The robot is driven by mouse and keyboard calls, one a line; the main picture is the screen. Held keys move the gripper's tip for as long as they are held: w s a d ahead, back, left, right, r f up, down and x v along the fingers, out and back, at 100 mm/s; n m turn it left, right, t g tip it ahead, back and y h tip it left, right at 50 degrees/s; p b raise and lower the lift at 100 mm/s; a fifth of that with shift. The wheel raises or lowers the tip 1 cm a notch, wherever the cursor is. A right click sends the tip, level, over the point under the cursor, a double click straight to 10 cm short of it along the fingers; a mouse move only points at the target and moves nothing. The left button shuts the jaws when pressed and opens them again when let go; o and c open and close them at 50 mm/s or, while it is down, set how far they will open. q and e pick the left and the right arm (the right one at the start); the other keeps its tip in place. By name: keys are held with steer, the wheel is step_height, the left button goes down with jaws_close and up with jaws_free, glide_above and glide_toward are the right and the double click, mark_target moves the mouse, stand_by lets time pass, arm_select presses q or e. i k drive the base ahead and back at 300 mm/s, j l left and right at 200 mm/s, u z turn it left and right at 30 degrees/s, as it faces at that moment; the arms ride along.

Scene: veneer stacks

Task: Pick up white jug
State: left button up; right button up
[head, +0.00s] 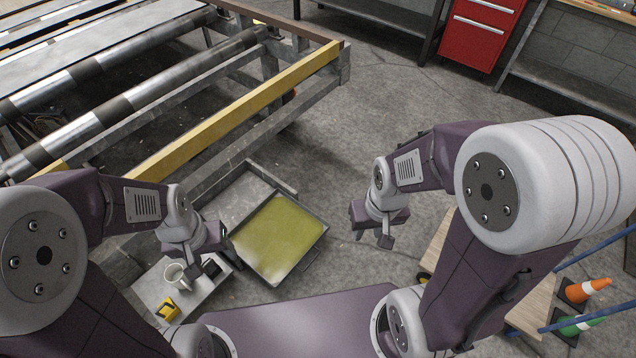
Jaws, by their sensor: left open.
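The white jug (174,274) stands on a small light-coloured surface (204,288) at the lower left of the head view. My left gripper (204,266) is open just to the right of the jug and slightly above it in the picture. It looks empty, and I cannot tell whether a finger touches the jug. My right gripper (373,238) hangs over the floor right of the middle, its fingers apart and empty.
A yellow and black object (168,308) lies near the jug, and a dark item (211,267) sits beside my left gripper. A grey tray with a yellow-green inside (278,238) is to the right. A roller conveyor with a yellow rail (240,112) fills the upper left.

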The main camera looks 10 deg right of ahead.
mark_target(173, 273)
steer(key=l+z, duration=0.1)
steer(key=l+u, duration=0.15)
steer(key=u, duration=1.55)
steer(key=j+z, duration=0.1)
steer(key=z, duration=1.6)
steer(key=u, duration=1.7)
steer(key=i+j+u, duration=0.1)
steer(key=i+u, duration=0.55)
steer(key=i+l, duration=0.05)
